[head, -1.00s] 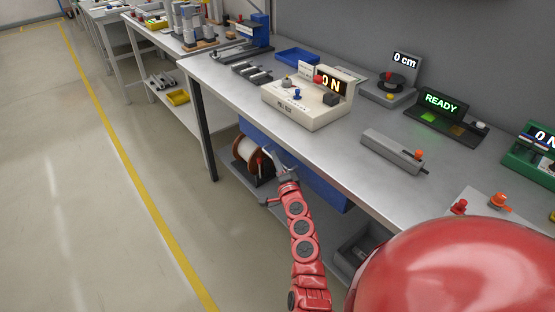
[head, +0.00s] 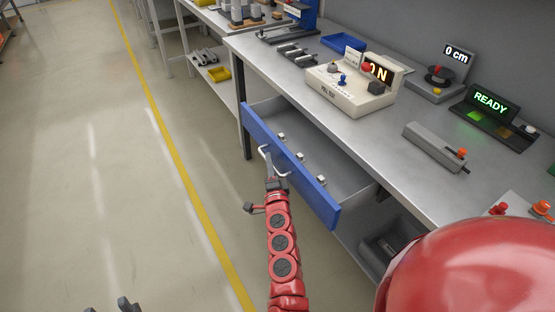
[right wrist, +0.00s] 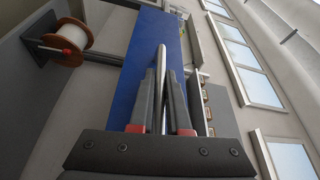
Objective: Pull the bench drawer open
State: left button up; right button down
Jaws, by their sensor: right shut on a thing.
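The bench drawer has a blue front (head: 315,191) and stands well out from under the grey bench top (head: 390,140), showing its grey inside. A silver bar handle (head: 263,156) sticks out from the front. My right gripper (head: 271,173) is at the handle; in the right wrist view its two fingers (right wrist: 162,90) are shut on the handle bar (right wrist: 162,62), with the blue front (right wrist: 145,45) beyond. Dark tips at the bottom left edge look like part of my left gripper (head: 116,306); its jaws are mostly out of frame.
Small silver pieces (head: 299,156) sit in the drawer along its front. A cream device (head: 340,92) and a grey block (head: 436,147) stand on the bench. A grey bin (head: 385,245) is below. A cable spool (right wrist: 66,42) shows in the wrist view. The floor at left is clear.

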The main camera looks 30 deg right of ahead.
jog(key=shift+a+f, duration=0.1)
jog(key=shift+a, duration=0.2)
jog(key=c, duration=0.9)
grip_release()
jog(key=shift+d, duration=0.1)
jog(key=b+v, duration=0.1)
jog(key=v, duration=1.6)
jog(key=shift+s, duration=0.25)
